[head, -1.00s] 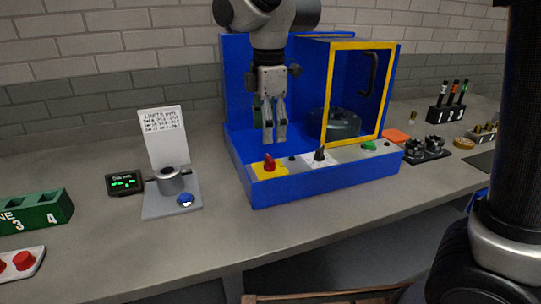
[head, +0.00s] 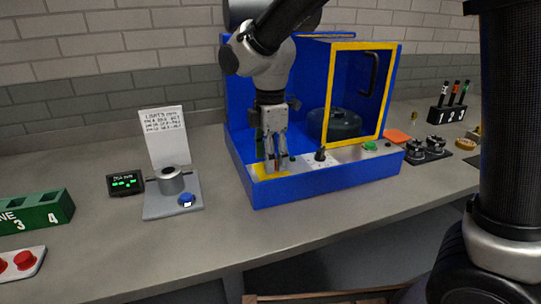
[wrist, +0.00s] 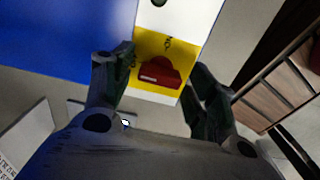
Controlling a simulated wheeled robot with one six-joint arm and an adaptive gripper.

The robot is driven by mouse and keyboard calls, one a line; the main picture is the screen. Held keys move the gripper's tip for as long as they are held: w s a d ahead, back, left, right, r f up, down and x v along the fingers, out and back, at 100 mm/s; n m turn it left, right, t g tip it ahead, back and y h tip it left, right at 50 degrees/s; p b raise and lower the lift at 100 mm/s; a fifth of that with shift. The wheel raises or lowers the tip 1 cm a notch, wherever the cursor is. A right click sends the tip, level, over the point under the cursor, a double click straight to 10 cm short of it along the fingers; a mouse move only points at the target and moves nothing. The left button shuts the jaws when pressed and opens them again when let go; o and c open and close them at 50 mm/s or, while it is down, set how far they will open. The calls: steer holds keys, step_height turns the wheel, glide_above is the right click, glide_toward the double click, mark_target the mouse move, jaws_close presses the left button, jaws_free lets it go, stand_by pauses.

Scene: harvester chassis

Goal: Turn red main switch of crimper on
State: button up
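The crimper is a blue machine (head: 330,186) with a yellow-framed door. Its red main switch (wrist: 160,72) sits on a yellow plate (wrist: 178,45) in the wrist view. My gripper (head: 277,170) points down over the plate at the machine's front left. In the wrist view the fingers of my gripper (wrist: 160,85) are apart, one on each side of the switch, with nothing held. I cannot tell whether they touch it.
A black knob (head: 320,154) and a green button (head: 370,146) stand to the right on the front panel. A measuring stand (head: 172,205) with a small display (head: 125,184) is left of the machine. A green numbered block (head: 40,214) lies further left.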

steer(key=c, duration=0.7)
steer(key=shift+m, duration=0.3)
steer(key=m, duration=0.3)
steer(key=shift+m, duration=0.4)
steer(key=m, duration=0.9)
steer(key=shift+r+m, duration=0.1)
steer(key=shift+m, duration=2.1)
